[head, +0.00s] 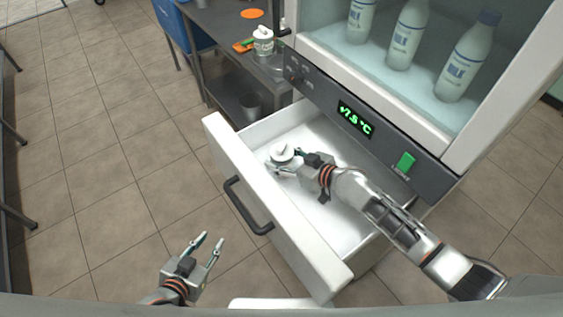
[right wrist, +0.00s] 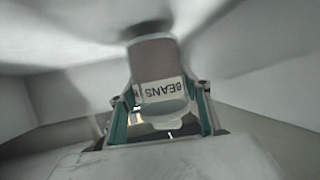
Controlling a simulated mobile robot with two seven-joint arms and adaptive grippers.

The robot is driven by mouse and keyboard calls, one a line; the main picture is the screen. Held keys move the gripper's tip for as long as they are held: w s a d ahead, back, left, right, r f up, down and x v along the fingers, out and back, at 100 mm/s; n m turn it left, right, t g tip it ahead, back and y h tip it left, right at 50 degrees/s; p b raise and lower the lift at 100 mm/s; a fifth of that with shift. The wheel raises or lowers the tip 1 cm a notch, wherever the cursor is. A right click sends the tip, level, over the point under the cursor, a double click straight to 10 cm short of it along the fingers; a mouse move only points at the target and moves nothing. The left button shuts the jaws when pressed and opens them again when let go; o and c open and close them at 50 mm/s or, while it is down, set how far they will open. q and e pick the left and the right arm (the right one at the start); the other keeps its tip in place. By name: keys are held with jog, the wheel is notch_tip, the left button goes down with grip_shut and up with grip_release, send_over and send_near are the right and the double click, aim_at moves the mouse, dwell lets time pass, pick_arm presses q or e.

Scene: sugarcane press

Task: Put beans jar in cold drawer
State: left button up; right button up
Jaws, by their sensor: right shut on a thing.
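The cold drawer (head: 292,240) is pulled out below the fridge, white inside with a black handle. Whether the jar touches the drawer floor cannot be told. My left gripper (head: 208,246) is open and empty over the floor, left of the drawer.
The fridge (head: 375,110) shows a lit temperature display (head: 355,118), a green switch (head: 404,162) and white bottles (head: 407,35) behind glass. A dark metal table (head: 215,25) at the back holds another jar (head: 263,41).

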pick_arm(q)
jog(key=shift+s+f, duration=0.15)
jog(key=shift+f, duration=0.4)
pick_arm(e)
jog(key=shift+w+f, duration=0.1)
jog(key=shift+f, duration=0.5)
jog(key=shift+f, duration=0.1)
jog(key=o, duration=1.4)
jog(key=shift+o, duration=0.2)
pick_arm(q)
jog(key=shift+r, duration=0.15)
pick_arm(e)
jog(key=shift+s+d, duration=0.15)
jog(key=shift+s, duration=0.05)
pick_arm(q)
jog(key=shift+r+p, duration=0.7)
jog(key=shift+r, duration=0.2)
pick_arm(e)
jog(key=v, duration=1.1)
jog(key=shift+s+d+r, duration=0.15)
jog(key=shift+s+r, duration=0.1)
